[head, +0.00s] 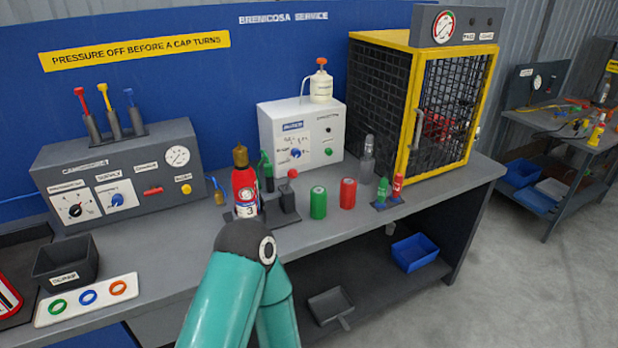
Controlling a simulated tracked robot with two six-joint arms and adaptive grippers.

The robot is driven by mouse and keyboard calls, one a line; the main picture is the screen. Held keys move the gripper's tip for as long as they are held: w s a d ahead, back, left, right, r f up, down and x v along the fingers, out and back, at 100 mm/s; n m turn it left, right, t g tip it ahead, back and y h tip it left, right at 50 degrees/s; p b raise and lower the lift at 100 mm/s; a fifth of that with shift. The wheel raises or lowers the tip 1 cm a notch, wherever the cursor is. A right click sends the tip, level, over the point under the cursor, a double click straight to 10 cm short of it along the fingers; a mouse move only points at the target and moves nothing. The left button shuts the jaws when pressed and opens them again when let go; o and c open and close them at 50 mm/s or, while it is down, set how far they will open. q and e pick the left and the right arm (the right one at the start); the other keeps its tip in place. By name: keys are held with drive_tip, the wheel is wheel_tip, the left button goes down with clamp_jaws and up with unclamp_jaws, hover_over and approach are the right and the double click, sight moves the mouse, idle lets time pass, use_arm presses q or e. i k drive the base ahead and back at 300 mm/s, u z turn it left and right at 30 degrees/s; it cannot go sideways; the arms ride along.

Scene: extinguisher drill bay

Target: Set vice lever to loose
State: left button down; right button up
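A red extinguisher (245,188) with a brass top and a label "3" stands upright on the bench. Right beside it is a dark block-like fixture (286,204) that looks like the vice. A short lever with a red knob (292,173) rises from it; I cannot read whether it is at loose or tight. A green-topped part (266,168) stands between the extinguisher and the block. One of my teal arms rises from the bottom centre, its dark joint in front of the extinguisher's base and the bench edge. Neither gripper is in view.
A grey control panel (128,170) stands left, a white box (300,138) behind, and a yellow-framed mesh cage (425,105) right. Green (318,203) and red (348,193) cylinders stand right of the fixture. A black bin (66,264) and ring card (87,298) lie front left.

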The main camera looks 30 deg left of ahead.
sight(292, 173)
drive_tip(key=u, duration=0.15)
drive_tip(key=i, duration=0.6)
drive_tip(key=u, duration=0.75)
